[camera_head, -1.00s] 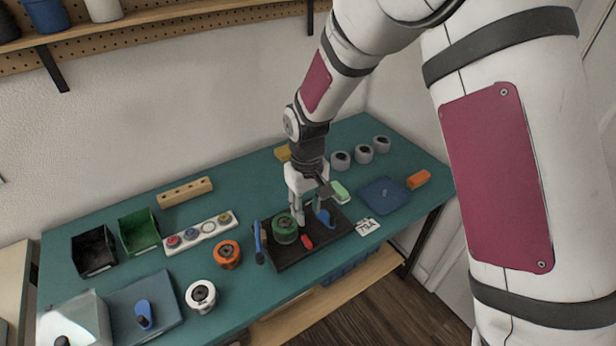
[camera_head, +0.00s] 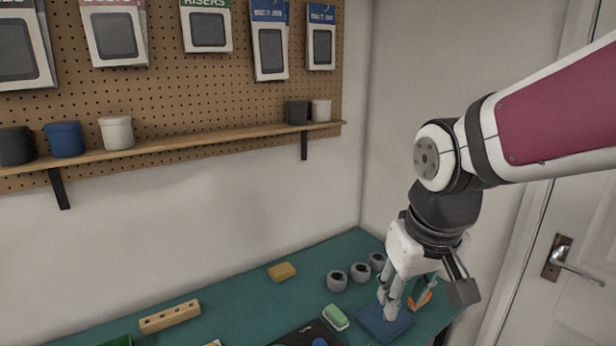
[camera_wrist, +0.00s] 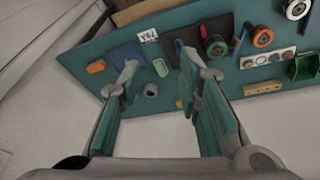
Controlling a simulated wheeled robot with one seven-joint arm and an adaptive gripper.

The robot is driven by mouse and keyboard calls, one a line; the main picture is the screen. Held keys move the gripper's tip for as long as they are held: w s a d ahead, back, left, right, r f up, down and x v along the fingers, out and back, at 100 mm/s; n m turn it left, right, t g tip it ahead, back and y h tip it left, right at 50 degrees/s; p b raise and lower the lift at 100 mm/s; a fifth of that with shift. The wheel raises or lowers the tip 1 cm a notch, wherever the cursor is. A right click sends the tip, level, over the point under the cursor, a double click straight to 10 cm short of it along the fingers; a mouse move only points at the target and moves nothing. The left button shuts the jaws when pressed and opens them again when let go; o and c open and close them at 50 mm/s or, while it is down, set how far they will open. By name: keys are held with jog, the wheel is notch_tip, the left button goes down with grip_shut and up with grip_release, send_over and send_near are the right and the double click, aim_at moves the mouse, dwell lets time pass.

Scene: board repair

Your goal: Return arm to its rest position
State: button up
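My gripper (camera_head: 387,300) hangs at the right in the head view, fingers pointing down in front of the blue pad (camera_head: 376,325) at the table's right end. In the wrist view my gripper (camera_wrist: 158,75) has its two fingers wide apart with nothing between them but a view of the table. It is open and empty, held above the green table (camera_head: 240,312). My arm comes in from the right edge in the head view, with its white links and dark red panel.
A green-and-white block (camera_head: 336,317), grey rings (camera_head: 337,280), a yellow block (camera_head: 282,271) and a wooden block with holes (camera_head: 170,316) are on the table. An orange piece (camera_head: 421,299) is behind the gripper. A shelf (camera_head: 200,146) with cups is above; a door (camera_head: 575,230) stands right.

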jog(key=s+d+r+m+t, duration=0.1)
jog(key=s+d, duration=0.4)
jog(key=s, duration=0.7)
notch_tip(320, 180, up, 2)
jog(key=shift+s+r+m+t, duration=0.25)
jog(key=shift+m+t, duration=0.15)
jog(key=shift+m, duration=0.4)
jog(key=shift+d, duration=0.1)
jog(key=shift+c, duration=0.3)
